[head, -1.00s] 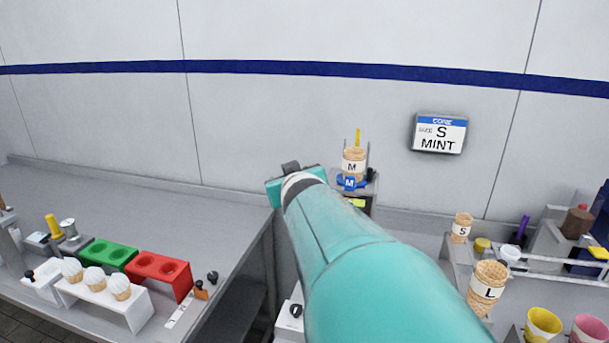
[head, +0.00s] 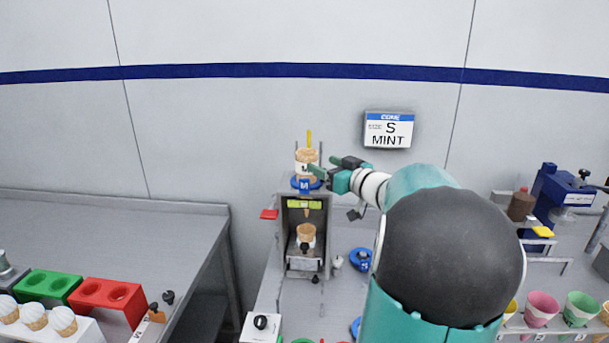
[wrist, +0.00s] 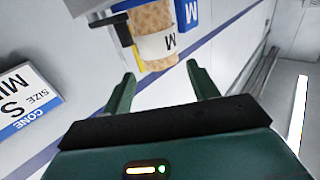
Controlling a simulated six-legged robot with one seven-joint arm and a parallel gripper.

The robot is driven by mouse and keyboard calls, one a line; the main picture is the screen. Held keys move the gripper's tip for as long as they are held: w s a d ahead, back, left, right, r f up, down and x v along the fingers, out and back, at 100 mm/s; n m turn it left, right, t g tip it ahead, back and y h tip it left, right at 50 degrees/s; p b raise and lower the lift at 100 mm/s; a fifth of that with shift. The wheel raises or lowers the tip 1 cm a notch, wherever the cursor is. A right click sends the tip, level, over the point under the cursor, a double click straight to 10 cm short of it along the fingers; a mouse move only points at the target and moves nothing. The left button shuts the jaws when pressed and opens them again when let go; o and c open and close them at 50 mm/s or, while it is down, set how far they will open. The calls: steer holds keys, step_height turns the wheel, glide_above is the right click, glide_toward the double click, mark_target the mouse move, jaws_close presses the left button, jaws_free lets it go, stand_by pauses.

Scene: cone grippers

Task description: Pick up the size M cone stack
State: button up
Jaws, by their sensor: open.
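The size M cone stack (head: 307,156) stands upright in a blue holder marked M (head: 304,184) on top of a grey dispenser. My gripper (head: 325,168) is at the right of the stack, its fingers pointing left toward it; the finger tips overlap the stack's right edge in the head view. In the wrist view the stack (wrist: 153,30) with its white M label lies sideways ahead of the open fingers (wrist: 160,80). The fingers are apart and nothing is between them. Whether a fingertip touches the stack, I cannot tell.
A cone (head: 306,233) stands inside the dispenser below. A red rack (head: 108,297) and a green rack (head: 48,284) stand on the left table. Coloured cups (head: 541,308) stand at the right. A yellow upright piece (wrist: 125,50) is beside the stack.

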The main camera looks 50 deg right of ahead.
mark_target(303, 154)
steer(key=w, duration=0.6)
steer(key=w+d, duration=0.1)
steer(key=w, duration=0.3)
steer(key=shift+d, duration=0.1)
steer(key=shift+s, duration=0.1)
steer(key=shift+c, duration=0.5)
steer(key=c, duration=0.3)
